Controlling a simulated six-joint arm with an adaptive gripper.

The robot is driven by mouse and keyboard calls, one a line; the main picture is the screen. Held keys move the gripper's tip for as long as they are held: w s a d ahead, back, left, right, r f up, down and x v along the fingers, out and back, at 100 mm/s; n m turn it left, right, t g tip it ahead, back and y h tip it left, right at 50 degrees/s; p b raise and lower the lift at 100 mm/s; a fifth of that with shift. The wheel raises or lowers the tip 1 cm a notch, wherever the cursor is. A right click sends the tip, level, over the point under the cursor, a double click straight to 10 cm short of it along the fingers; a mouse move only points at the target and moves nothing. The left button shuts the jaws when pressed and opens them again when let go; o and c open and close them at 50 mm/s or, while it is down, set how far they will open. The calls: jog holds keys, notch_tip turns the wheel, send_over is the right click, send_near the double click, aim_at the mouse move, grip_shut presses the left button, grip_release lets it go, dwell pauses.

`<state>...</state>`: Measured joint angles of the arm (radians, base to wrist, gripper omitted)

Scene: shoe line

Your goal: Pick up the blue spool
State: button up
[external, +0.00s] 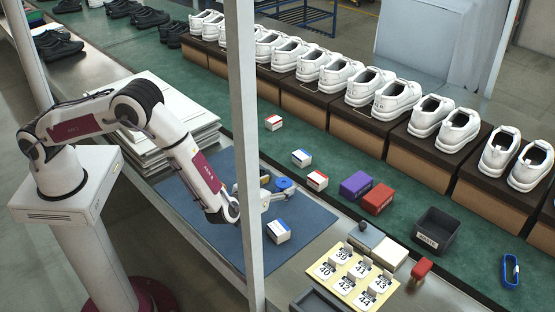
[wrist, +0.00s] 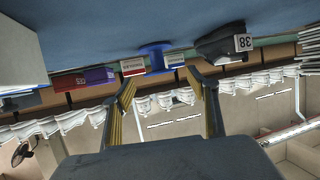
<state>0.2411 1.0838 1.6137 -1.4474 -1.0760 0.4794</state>
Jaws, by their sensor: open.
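The blue spool (external: 283,184) stands on the dark blue mat (external: 312,222) near its far edge, just beyond my gripper (external: 275,197) in the external view. In the wrist view the spool (wrist: 155,50) appears upside down, a wide-flanged blue shape ahead of and roughly between my fingertips (wrist: 160,76). My gripper is open and empty, low over the mat. I cannot tell the exact gap to the spool. A post hides part of my gripper in the external view.
A white box with a blue label (external: 278,231) stands close on the mat. A dark object tagged 38 (wrist: 222,42) is beside the spool in the wrist view. Small boxes (external: 317,181), purple and red boxes (external: 377,199) and a grey bin (external: 434,231) lie on the green belt beyond.

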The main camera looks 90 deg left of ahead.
aim_at(281, 185)
jog(key=shift+f+x, duration=0.2)
jog(key=shift+x, duration=2.4)
jog(key=c, duration=1.2)
